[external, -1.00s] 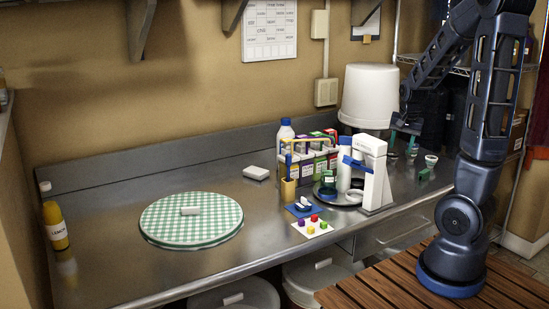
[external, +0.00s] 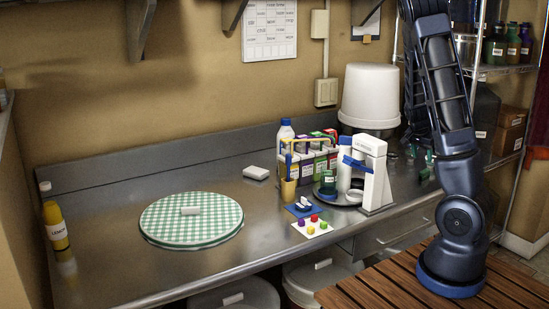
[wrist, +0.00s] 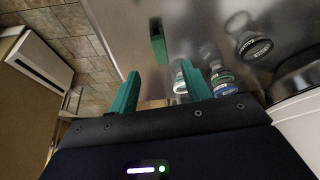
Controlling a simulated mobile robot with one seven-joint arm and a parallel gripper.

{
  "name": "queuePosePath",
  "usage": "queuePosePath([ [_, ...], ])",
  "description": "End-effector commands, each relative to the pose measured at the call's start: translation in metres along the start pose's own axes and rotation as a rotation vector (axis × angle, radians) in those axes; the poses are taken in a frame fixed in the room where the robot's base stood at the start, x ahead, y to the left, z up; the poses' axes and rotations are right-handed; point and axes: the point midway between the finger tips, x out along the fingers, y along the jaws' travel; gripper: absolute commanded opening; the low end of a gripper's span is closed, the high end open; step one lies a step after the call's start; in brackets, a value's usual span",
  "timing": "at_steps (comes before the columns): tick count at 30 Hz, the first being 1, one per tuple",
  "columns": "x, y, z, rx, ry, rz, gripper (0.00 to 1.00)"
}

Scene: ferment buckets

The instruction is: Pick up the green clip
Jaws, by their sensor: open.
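The green clip (wrist: 157,42) lies on the metal counter near its edge in the wrist view, ahead of the fingertips and roughly in line with the gap between them. In the external view it shows as a small green piece (external: 424,174) beside my arm. My gripper (wrist: 160,70) is open, with its two green fingers apart and nothing between them. The clip is apart from both fingers. In the external view my arm hides most of the gripper.
Small jars (wrist: 222,82) stand close to the right finger, and a round lidded jar (wrist: 254,45) is farther right. The tiled floor (wrist: 80,45) lies beyond the counter edge at left. A white bucket (external: 369,95) and a white stand (external: 375,175) are left of my arm.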

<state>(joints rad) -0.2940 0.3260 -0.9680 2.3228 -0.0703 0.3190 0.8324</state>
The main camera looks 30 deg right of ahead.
Motion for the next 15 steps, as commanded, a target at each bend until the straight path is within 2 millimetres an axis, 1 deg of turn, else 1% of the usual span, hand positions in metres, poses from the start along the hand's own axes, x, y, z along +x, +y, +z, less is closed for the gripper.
queuePosePath([
  [15,0.039,0.001,0.000,0.001,-0.001,0.001,0.48],
])
